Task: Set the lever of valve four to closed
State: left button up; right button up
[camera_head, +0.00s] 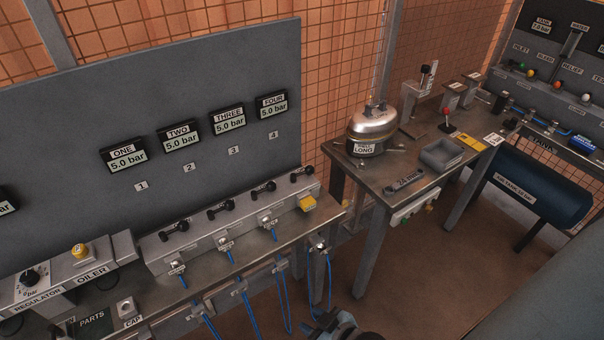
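The valve manifold (200,238) is a long grey block on the bench under the gauge panel. Several black levers stand in a row on its top. The valve four lever (300,173) is the rightmost one, below the number 4 label (273,135) and the FOUR gauge (272,105), which reads 5.0 bar. The lever lies roughly in line with the others; its marked position is too small to read. My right gripper (335,324) shows only partly at the bottom edge, low and in front of the bench, apart from the lever. Its fingers are not clear. My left gripper is not in view.
Blue hoses (283,300) hang from the front fittings. A second bench (375,187) with a metal vessel (373,125) stands to the right. Floor between is open.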

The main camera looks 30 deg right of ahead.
aim_at(308, 170)
jog(key=k+z, duration=0.2)
jog(key=z, duration=0.8)
